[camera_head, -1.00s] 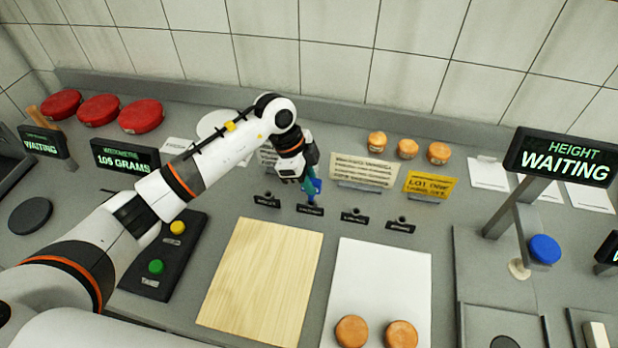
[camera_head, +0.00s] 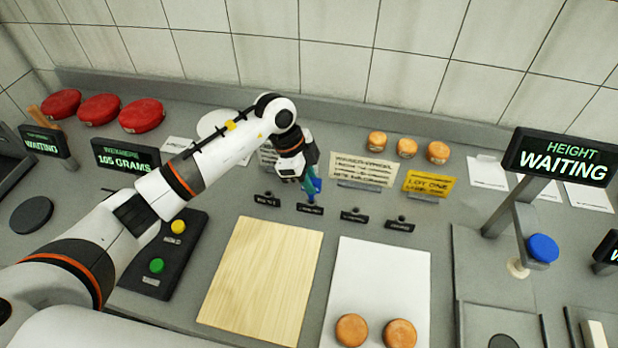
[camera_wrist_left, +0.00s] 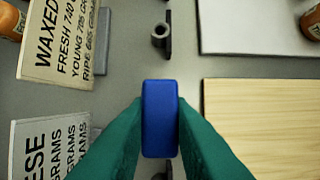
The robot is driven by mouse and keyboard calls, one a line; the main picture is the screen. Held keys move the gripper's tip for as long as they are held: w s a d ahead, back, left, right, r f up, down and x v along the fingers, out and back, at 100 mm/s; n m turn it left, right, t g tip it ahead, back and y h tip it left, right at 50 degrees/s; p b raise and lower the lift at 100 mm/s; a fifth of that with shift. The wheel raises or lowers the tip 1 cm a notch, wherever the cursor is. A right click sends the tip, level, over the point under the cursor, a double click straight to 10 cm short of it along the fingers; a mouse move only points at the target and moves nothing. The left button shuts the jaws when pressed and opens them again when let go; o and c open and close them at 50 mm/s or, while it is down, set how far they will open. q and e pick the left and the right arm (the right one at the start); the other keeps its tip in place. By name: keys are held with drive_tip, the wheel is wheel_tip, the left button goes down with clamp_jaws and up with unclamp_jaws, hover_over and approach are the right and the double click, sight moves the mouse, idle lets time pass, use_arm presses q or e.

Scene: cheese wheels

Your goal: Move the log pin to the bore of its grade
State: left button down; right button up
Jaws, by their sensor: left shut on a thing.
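The log pin (camera_wrist_left: 160,118) has a blue block-shaped top. My left gripper (camera_head: 313,186) is shut on it, with green fingers on both sides in the left wrist view (camera_wrist_left: 160,130). In the head view the pin (camera_head: 318,186) shows as a small blue patch at the fingertips, just behind the second label from the left (camera_head: 310,209). The bores stand in a row of small dark collars with labels. The third bore (camera_head: 357,210) and fourth bore (camera_head: 402,219) look empty. The second bore is hidden by the pin; I cannot tell whether the pin's lower end is in it.
A wooden board (camera_head: 262,280) and a white sheet (camera_head: 380,270) with two orange cheeses (camera_head: 400,333) lie in front. A printed card (camera_head: 363,170) and a yellow lot card (camera_head: 430,184) stand behind right. A button box (camera_head: 165,255) is at left, a height gauge (camera_head: 545,190) at right.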

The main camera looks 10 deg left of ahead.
use_arm(q)
drive_tip(key=shift+p, duration=0.5)
idle(0.6)
drive_tip(key=shift+f+b, duration=1.05)
drive_tip(key=shift+f, duration=0.95)
drive_tip(key=c, duration=1.2)
unclamp_jaws()
drive_tip(key=b+v, duration=0.2)
drive_tip(key=v, duration=1)
